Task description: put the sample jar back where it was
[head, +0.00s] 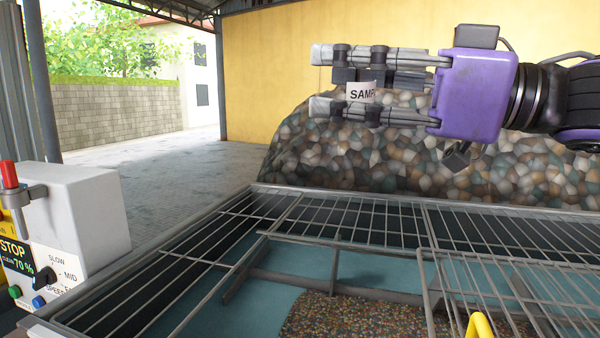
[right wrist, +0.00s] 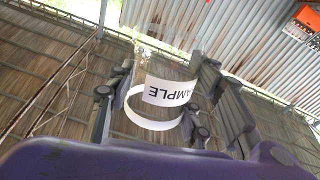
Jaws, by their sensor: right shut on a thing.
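In the right wrist view the jar (right wrist: 168,92) looks clear, with a white ring and the "SAMPLE" label between the fingers. My right gripper (head: 350,82) has a purple body and grey fingers, and comes in from the right. It is shut on the jar and holds it up in the air, in front of the stone pile in the head view. Parts of the jar are hidden by the fingers. My left gripper is not in view.
A metal grating (head: 345,220) with an open section spans the front, over a bin with multicoloured granules (head: 370,318). A yellow handle (head: 480,325) stands at the lower right. A control box (head: 75,215) with a red-topped post is at left. A large stone-like pile (head: 320,150) rises behind.

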